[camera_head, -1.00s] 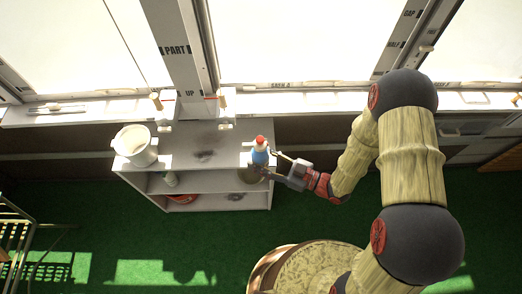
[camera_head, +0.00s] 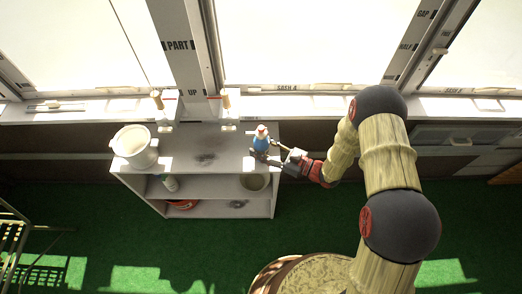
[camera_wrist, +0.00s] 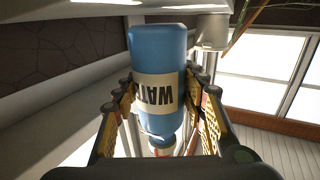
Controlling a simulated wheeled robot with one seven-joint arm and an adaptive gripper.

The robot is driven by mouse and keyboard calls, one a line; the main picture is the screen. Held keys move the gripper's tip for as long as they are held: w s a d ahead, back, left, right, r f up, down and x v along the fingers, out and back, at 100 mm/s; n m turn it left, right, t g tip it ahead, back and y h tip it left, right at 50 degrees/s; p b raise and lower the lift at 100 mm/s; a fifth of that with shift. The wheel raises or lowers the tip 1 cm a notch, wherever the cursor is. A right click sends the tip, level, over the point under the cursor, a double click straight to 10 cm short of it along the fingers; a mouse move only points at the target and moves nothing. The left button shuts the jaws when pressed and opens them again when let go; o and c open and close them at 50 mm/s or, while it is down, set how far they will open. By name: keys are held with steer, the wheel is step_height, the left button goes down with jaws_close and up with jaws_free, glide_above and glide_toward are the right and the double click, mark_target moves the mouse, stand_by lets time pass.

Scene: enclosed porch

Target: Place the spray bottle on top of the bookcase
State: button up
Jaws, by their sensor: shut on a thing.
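The spray bottle (camera_head: 261,141) is blue with a red and white top. In the wrist view the bottle (camera_wrist: 157,60) shows a pale label with dark letters, upside down in the picture. My gripper (camera_head: 272,157) is shut on the bottle, with a finger on each side of it in the wrist view (camera_wrist: 160,115). The grey bookcase (camera_head: 205,158) stands against the window wall. In the head view the bottle appears over the right end of its top. I cannot tell whether the bottle's base touches the top.
A white bucket (camera_head: 133,150) stands on the left end of the bookcase top; the middle is clear. Shelves below hold a pot (camera_head: 253,182), a pale bottle (camera_head: 170,183) and a red item (camera_head: 182,205). A round table (camera_head: 310,270) stands at the bottom.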

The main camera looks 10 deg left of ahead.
steer(key=shift+f, duration=0.65)
steer(key=shift+f, duration=0.1)
steer(key=o, duration=1.4)
steer(key=shift+c, duration=0.2)
steer(key=shift+d, duration=0.4)
steer(key=p+v, duration=0.2)
steer(key=v, duration=0.9)
steer(key=shift+s, duration=0.2)
